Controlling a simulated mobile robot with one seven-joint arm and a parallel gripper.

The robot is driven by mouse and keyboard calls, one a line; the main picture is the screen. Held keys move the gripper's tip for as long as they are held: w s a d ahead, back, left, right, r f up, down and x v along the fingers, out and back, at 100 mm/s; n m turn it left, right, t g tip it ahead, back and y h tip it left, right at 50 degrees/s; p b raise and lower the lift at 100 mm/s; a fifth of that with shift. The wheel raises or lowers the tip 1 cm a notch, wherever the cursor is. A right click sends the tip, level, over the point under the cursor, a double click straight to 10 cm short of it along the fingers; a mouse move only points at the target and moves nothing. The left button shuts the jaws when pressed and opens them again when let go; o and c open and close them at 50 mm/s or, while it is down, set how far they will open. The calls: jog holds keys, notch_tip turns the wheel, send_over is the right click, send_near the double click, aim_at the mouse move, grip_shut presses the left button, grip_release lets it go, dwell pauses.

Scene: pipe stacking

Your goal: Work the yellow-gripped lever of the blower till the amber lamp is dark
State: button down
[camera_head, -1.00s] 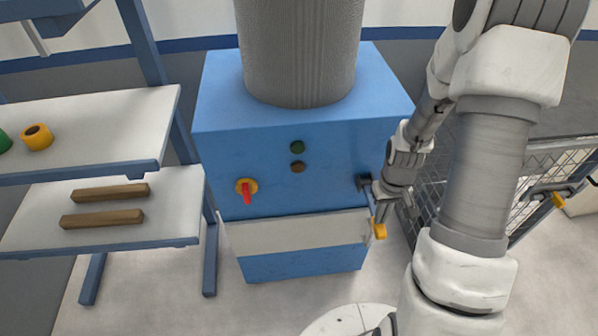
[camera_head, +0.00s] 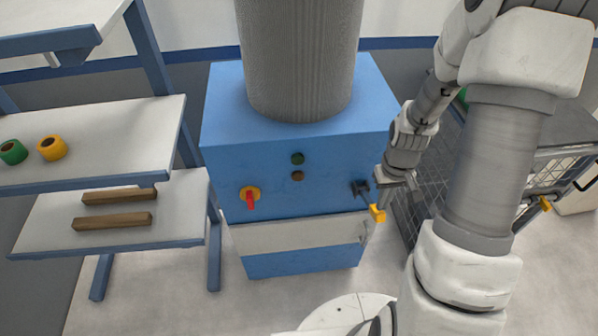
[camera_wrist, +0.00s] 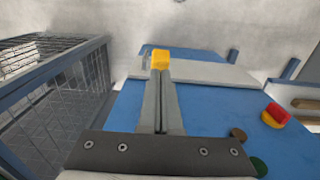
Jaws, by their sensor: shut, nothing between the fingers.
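The blue blower (camera_head: 330,150) stands ahead with a lever on the right of its front. The lever's yellow grip (camera_head: 377,213) sticks out below its dark pivot (camera_head: 361,187). My gripper (camera_wrist: 160,74) is shut and empty. In the wrist view the yellow grip (camera_wrist: 160,58) shows just past the fingertips; whether they touch is unclear. The amber lamp (camera_head: 298,176) looks dull brown and unlit, below a dark green lamp (camera_head: 297,158). In the wrist view the amber lamp (camera_wrist: 238,134) also looks dull.
A red handle on a yellow disc (camera_head: 250,198) is on the blower's left. A shelf rack (camera_head: 100,130) with tape rolls and wooden bars stands at left. A wire mesh cart (camera_head: 540,180) is close on the right. A grey duct (camera_head: 300,60) rises from the blower.

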notch_tip(320, 180, up, 5)
jog(key=p, duration=0.4)
jog(key=shift+r, duration=0.15)
dwell(0.4)
jog(key=s+a+r+t, duration=0.2)
jog(key=s+a+r, duration=0.1)
jog(key=r, duration=0.6)
jog(key=s+a+r+t, duration=0.1)
jog(key=s+a+r, duration=0.3)
jog(key=r, duration=0.5)
jog(key=s+a+r+t, duration=0.2)
jog(key=s+r, duration=0.3)
jog(key=r, duration=0.4)
jog(key=shift+s+a+r+t, duration=0.2)
jog(key=shift+a+r+t, duration=0.15)
jog(key=shift+a, duration=0.45)
